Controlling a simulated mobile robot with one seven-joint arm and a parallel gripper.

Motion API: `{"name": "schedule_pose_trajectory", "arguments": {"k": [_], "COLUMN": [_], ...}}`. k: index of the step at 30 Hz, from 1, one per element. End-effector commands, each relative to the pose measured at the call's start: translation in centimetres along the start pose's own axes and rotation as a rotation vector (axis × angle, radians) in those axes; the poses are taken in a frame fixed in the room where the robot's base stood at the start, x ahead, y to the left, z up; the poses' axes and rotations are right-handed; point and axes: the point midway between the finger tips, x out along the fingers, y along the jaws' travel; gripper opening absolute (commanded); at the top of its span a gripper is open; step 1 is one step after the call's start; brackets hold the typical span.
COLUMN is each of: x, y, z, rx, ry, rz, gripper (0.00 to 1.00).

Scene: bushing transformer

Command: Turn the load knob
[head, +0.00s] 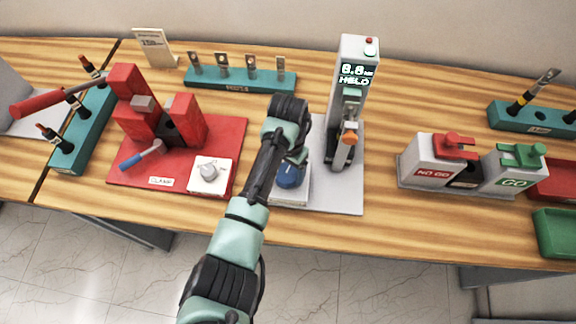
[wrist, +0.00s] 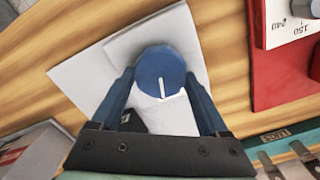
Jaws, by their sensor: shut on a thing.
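The load knob (wrist: 161,73) is a round blue knob with a white pointer line on a white block. It also shows in the head view (head: 290,177), partly hidden by my arm. My gripper (wrist: 161,88) has its two blue fingers on either side of the knob and is shut on it. In the wrist view the white line runs nearly straight toward the gripper base. In the head view the fingertips are mostly hidden behind my wrist.
A red clamp fixture (head: 225,140) with a white dial (head: 210,172) stands close to the left. NO GO (head: 433,165) and GO (head: 512,172) boxes stand to the right. A teal rack (head: 240,82) is behind. Bare wood lies between the tester base and the NO GO box.

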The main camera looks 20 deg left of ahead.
Motion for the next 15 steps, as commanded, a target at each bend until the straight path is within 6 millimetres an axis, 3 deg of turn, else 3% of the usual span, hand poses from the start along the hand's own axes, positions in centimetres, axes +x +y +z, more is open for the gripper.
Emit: {"name": "schedule_pose_trajectory", "arguments": {"k": [15], "x": [-0.25], "y": [-0.19], "z": [-0.11], "rx": [-0.485], "ry": [0.004], "rz": [0.002], "gripper": [0.22]}}
